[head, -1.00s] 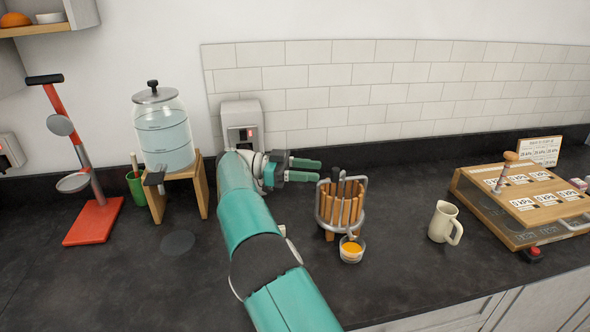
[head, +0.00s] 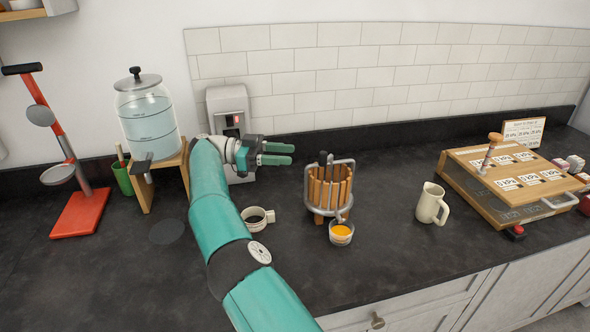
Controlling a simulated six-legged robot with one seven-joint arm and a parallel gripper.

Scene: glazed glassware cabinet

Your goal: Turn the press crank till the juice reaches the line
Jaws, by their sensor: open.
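The fruit press (head: 328,190) stands on the dark counter, with wooden slats, a grey metal frame and a crank with a dark upright knob (head: 322,158) at its top. A small glass (head: 341,233) with orange juice in it stands under the spout at the front. A line on the glass is too small to make out. My gripper (head: 290,154) is open and empty, its teal fingers pointing right, left of the press top and apart from it.
A white cup (head: 257,219) with dark contents stands between my arm and the press. A cream jug (head: 431,204) and a wooden box (head: 510,180) are to the right. A water dispenser (head: 149,122) and a red-based stand (head: 81,213) are at left. A grey machine (head: 228,108) stands behind my arm.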

